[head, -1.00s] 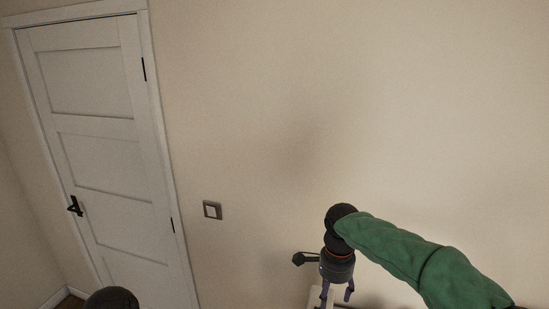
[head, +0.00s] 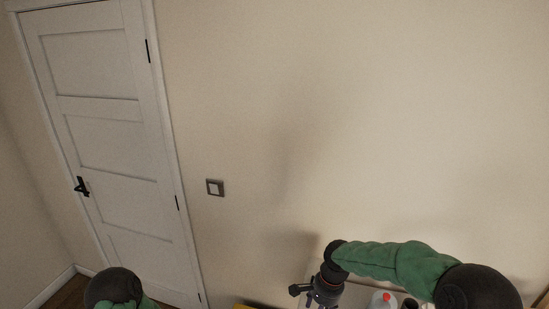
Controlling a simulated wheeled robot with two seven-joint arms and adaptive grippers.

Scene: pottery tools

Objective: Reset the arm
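My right arm, in a green sleeve with black joints, comes in from the lower right of the head view. My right gripper's black wrist and body (head: 327,287) point down at the bottom edge, and its fingertips are mostly cut off by the frame, so its opening cannot be judged. A small part of my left arm, a black joint with green sleeve, shows at the bottom left. My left gripper is outside the view.
A white bottle with a red cap (head: 385,298) stands right of my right gripper, partly cut off. A yellow edge (head: 243,307) shows at the bottom. A white door (head: 110,130) and a wall switch (head: 215,187) are behind.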

